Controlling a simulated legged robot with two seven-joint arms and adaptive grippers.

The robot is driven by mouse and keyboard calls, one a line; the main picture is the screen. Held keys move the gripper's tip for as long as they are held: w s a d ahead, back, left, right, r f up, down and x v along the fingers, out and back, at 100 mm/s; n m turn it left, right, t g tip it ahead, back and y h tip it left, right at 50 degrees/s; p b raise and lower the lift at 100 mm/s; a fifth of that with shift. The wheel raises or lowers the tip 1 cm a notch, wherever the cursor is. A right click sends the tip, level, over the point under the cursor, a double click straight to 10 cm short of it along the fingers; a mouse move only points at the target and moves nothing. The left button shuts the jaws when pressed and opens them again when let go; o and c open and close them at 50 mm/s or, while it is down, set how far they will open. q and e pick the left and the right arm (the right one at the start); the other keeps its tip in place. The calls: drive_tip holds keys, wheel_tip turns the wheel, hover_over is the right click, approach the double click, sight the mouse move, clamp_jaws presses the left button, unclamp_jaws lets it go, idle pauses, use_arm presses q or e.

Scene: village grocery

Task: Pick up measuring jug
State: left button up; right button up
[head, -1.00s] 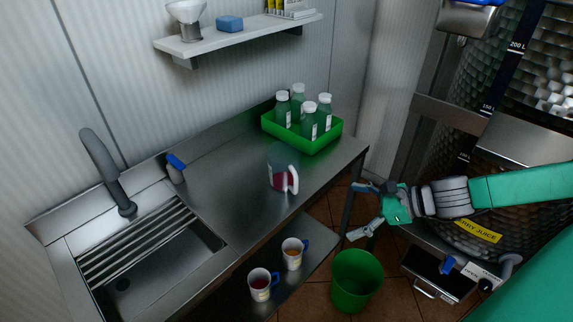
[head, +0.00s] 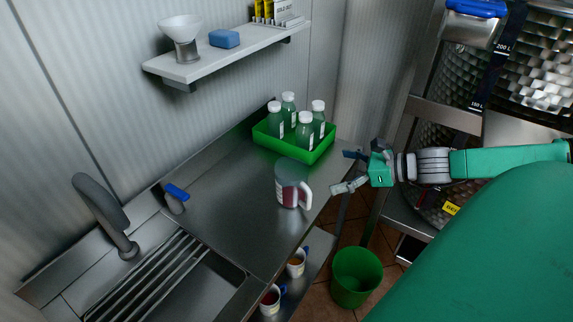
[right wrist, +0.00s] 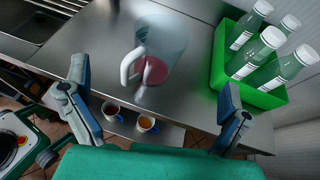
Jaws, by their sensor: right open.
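The measuring jug (head: 287,184) is clear, with a white handle and dark red liquid in its lower part. It stands upright on the steel counter, near its front edge. It also shows in the right wrist view (right wrist: 163,45), upper middle, its handle towards the lower left. My right gripper (head: 342,171) is to the right of the jug and apart from it. In the right wrist view its two fingers (right wrist: 155,118) are wide apart with nothing between them. My left gripper is not in view.
A green crate (head: 296,157) of several bottles stands behind the jug. Two mugs, one (head: 296,266) and another (head: 270,300), stand on the lower shelf. A green bin (head: 356,280) is on the floor. The sink (head: 190,285) is left; counter between it and jug is clear.

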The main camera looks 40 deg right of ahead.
sight(301, 174)
drive_tip(key=b+x, duration=0.3)
drive_tip(key=x, duration=0.1)
drive_tip(key=f+b+x, duration=0.1)
drive_tip(key=b+x, duration=0.3)
drive_tip(key=d+b+x, duration=0.1)
drive_tip(key=b+x, duration=0.2)
drive_tip(key=x, duration=0.1)
drive_tip(key=shift+d+f+b, duration=0.15)
drive_tip(key=shift+f+b, duration=0.1)
drive_tip(key=shift+b, duration=0.1)
drive_tip(key=shift+w+a+b, duration=0.3)
drive_tip(key=shift+a+b, duration=0.15)
drive_tip(key=shift+b, duration=0.05)
drive_tip(key=shift+w+a+r, duration=0.1)
drive_tip(key=shift+a+r, duration=0.15)
drive_tip(key=shift+a, duration=0.15)
drive_tip(key=shift+d+f, duration=0.1)
drive_tip(key=shift+d, duration=0.2)
drive_tip(key=c, duration=1.6)
drive_tip(key=shift+d, duration=0.1)
drive_tip(key=shift+c, duration=0.7)
